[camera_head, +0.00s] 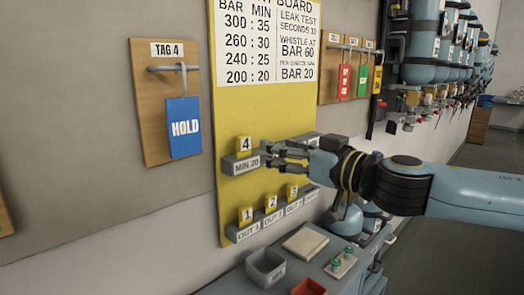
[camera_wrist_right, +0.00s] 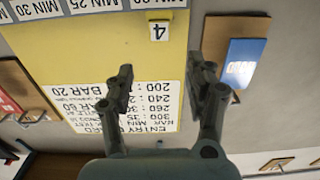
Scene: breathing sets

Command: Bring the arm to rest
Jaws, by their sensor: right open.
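My right gripper (camera_head: 272,155) reaches in from the right, in front of the yellow entry board (camera_head: 232,112). Its fingers are apart and hold nothing; in the right wrist view the gripper (camera_wrist_right: 161,68) also shows an empty gap. A yellow tag marked 4 (camera_head: 244,143) stands on the grey MIN 20 ledge (camera_head: 242,163), just left of the fingertips. The tag shows beyond the gap in the right wrist view (camera_wrist_right: 159,30). The fingers hide part of the ledge row. My left gripper is not in view.
A blue HOLD tag (camera_head: 184,128) hangs on the TAG 4 board (camera_head: 153,120). Yellow tags 1 (camera_head: 246,214), 2 and 3 stand on the lower OUT ledge. Below are a grey bin (camera_head: 265,268) and a red bin (camera_head: 309,287). Breathing sets (camera_head: 423,40) hang at upper right.

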